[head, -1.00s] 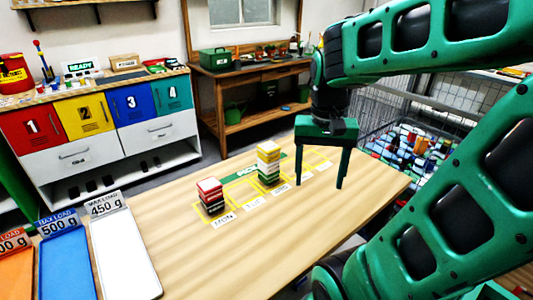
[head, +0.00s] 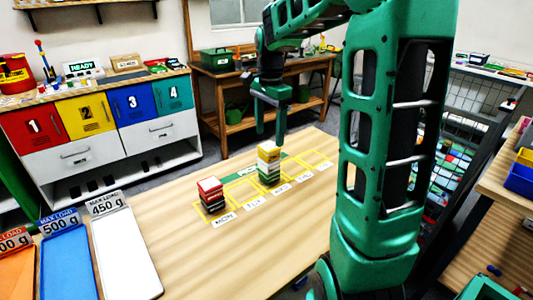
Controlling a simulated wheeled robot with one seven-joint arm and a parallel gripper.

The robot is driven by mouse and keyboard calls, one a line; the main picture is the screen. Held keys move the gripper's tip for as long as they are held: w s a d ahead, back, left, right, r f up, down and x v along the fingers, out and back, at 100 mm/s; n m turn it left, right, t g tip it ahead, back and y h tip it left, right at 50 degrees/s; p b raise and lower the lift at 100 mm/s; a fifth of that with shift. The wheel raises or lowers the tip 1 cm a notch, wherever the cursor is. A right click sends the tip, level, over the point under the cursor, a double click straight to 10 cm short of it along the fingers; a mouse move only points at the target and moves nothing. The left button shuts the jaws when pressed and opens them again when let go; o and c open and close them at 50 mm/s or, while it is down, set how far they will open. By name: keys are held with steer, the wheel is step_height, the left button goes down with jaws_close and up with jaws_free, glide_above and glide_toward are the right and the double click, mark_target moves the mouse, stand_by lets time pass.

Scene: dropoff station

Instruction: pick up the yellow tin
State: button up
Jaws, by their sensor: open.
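A tall stack of flat tins (head: 268,170) stands on the wooden table, with yellow, white, dark and green layers. A yellow tin (head: 268,148) is at or near its top. My gripper (head: 270,139) points down with its two fingers apart and nothing between them. Its fingertips appear just above or behind the top of this stack; the exact gap and depth cannot be told. A shorter stack of red, white and black tins (head: 211,196) stands to the left.
The table (head: 190,262) has yellow outlined spaces with labels; those right of the tall stack are empty. Orange, blue (head: 68,264) and white (head: 125,255) load trays lie at the left. My arm hides the table's right side.

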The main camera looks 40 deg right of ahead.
mark_target(269, 145)
steer(key=shift+f, duration=3.15)
steer(key=c, duration=1.3)
